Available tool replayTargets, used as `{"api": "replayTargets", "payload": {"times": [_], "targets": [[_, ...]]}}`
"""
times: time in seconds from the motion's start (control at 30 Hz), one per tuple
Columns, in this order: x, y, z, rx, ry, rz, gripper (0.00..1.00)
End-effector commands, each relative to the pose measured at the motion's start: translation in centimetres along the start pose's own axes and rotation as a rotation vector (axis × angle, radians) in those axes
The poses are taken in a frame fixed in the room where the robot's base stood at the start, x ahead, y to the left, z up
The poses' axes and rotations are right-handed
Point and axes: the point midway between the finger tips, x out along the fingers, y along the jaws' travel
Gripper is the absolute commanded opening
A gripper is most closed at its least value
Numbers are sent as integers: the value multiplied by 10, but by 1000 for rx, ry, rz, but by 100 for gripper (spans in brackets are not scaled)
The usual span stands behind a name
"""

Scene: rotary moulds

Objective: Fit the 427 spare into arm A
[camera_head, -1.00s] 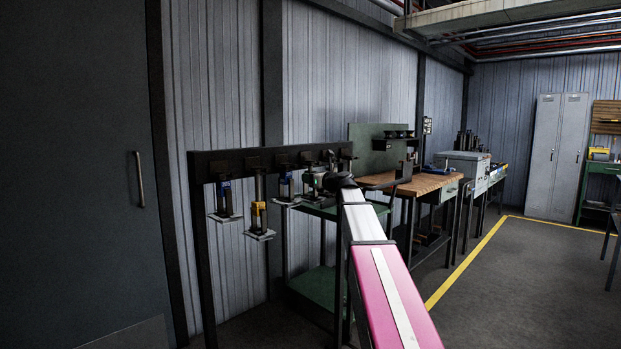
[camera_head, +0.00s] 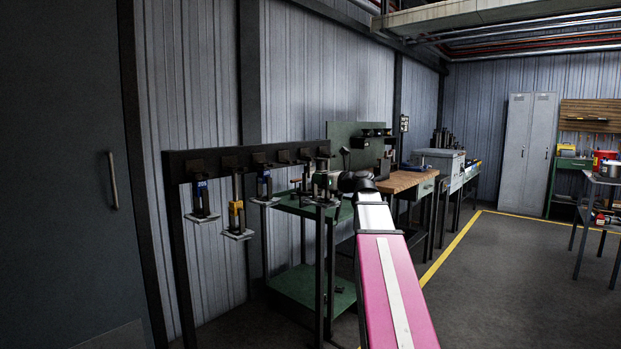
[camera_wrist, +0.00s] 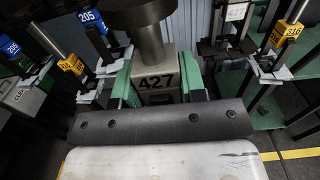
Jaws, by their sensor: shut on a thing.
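The 427 spare (camera_wrist: 157,72) is a pale grey block with black "427" on its face and a thick dark round stem rising from it. My gripper (camera_wrist: 157,88) is shut on it, with a green finger on each side in the wrist view. In the head view my gripper (camera_head: 322,184) is small, at the right end of the rack, and the spare is hard to make out there. Whether the stem touches the rack cannot be told. No label for arm A is readable.
Blue "205" (camera_wrist: 90,20) and yellow tags flank the spare closely. A green stand (camera_head: 310,290) and wooden-topped bench (camera_head: 405,181) are beyond.

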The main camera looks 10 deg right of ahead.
Motion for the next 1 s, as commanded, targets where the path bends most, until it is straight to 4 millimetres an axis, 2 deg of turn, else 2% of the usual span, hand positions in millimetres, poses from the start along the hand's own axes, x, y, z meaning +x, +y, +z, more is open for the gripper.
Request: {"api": "replayTargets", "payload": {"times": [0.2, 0.77, 1.0], "targets": [[-14, 0, 0, 1, -2, 0, 0], [-15, 0, 0, 1, -1, 0, 0], [-24, 0, 0, 1, -1, -1, 0]]}}
